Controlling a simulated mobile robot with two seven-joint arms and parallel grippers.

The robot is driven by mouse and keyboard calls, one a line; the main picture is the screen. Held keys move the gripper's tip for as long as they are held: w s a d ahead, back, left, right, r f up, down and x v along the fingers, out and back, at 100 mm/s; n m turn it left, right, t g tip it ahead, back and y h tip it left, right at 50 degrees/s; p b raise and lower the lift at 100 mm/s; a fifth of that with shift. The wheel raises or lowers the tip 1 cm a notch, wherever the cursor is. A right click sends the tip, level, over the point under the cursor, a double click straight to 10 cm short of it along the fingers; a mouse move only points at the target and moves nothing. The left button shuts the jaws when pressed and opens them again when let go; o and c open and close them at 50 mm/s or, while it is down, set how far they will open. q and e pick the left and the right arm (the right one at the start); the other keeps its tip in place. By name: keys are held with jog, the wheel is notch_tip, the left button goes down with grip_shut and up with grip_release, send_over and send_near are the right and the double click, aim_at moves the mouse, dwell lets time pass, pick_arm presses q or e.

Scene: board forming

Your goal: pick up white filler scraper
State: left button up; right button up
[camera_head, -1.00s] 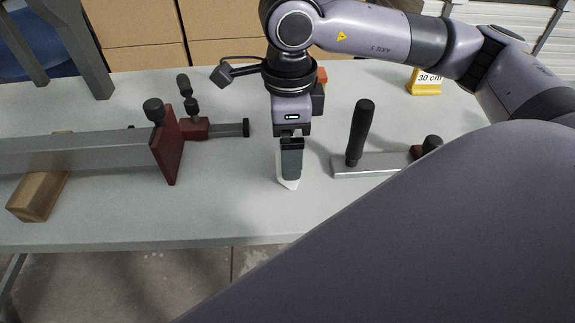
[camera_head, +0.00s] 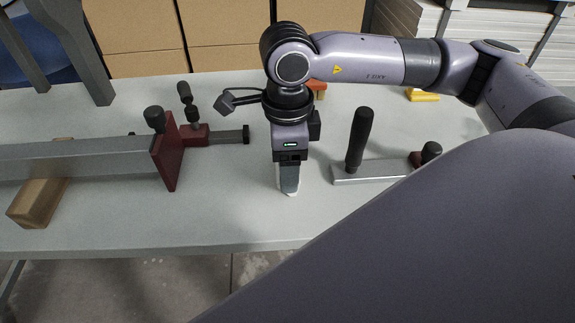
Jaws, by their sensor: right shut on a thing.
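The white filler scraper (camera_head: 292,194) is mostly hidden by my right gripper; only a small pale edge shows below the fingers. My right gripper (camera_head: 289,180) points down over the middle of the table, between the clamp with dark red jaws and the clamp with the black handle. It is shut on the scraper. Whether the scraper touches the tabletop cannot be told from this view. My left gripper is not in view.
The grey table (camera_head: 230,220) is clear at its front middle. A dark red clamp (camera_head: 168,150) and a wooden block (camera_head: 38,202) lie left. A clamp with a black handle (camera_head: 360,138) lies right. An orange object (camera_head: 318,88) and a yellow sign (camera_head: 422,95) are behind.

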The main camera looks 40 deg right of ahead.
notch_tip(320, 180, up, 20)
jog(key=p, duration=0.2)
dwell(0.4)
jog(key=o, duration=0.6)
jog(key=c, duration=0.4)
